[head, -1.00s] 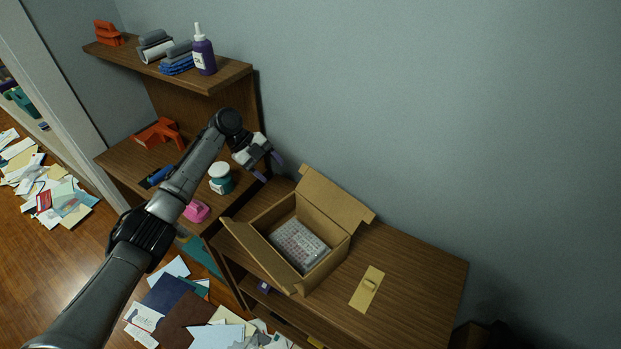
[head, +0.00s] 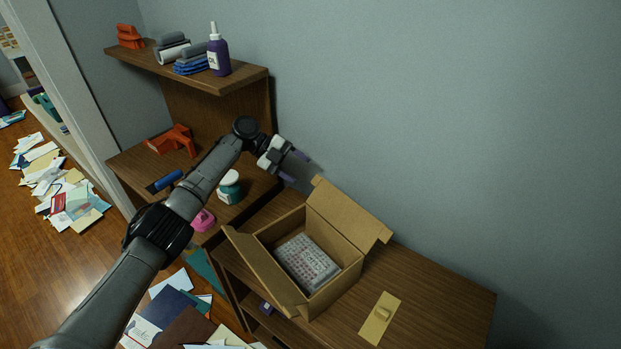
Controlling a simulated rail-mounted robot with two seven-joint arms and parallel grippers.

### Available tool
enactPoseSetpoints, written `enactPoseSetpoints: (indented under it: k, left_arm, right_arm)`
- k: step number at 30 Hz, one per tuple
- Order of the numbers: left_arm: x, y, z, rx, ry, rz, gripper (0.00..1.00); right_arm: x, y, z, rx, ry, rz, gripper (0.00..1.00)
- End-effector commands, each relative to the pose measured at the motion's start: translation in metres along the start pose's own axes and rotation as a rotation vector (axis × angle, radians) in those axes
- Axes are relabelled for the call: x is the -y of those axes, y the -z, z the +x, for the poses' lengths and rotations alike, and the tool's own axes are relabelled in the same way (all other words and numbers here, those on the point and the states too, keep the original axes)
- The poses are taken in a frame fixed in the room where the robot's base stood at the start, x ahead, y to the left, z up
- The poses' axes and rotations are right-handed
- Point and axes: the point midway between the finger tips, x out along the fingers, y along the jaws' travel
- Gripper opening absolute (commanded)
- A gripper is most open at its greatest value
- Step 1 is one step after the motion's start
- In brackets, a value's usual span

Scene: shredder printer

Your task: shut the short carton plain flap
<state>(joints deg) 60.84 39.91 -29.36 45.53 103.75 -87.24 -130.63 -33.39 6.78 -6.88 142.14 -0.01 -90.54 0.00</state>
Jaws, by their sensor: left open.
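The open cardboard carton (head: 336,292) stands on the wooden desk top, with a packed grey and white item (head: 306,262) inside. One flap (head: 347,213) stands up and leans outward at the back toward the wall. Another flap (head: 264,270) leans outward at the front left. I cannot tell which flap is the plain one, and no separate short flap shows clearly. My left gripper (head: 297,168) is open and empty, above and behind the carton's far left corner, close to the back flap in the picture. My right gripper is out of view.
A tan plate with a small raised piece (head: 379,319) lies right of the carton. A white-capped teal jar (head: 229,187) and a pink object (head: 203,220) stand on the lower shelf at left. A purple bottle (head: 218,55) stands on the upper shelf. The grey wall is close behind.

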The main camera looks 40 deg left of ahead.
Motion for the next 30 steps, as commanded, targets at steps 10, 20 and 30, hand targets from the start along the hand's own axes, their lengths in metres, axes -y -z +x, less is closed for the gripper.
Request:
enactPoseSetpoints:
  k: [10, 20, 30]
  left_arm:
    - [0.0, 0.0, 0.041, 0.0, -0.001, 0.001, 0.6]
    - [0.0, 0.0, 0.048, 0.0, 0.0, 0.0, 0.6]
    - [0.0, 0.0, 0.048, 0.0, -0.001, 0.0, 0.4]
  right_arm:
    - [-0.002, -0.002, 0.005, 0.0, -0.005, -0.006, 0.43]
    - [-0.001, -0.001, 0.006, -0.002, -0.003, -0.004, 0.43]
    - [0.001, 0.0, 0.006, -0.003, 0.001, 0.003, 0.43]
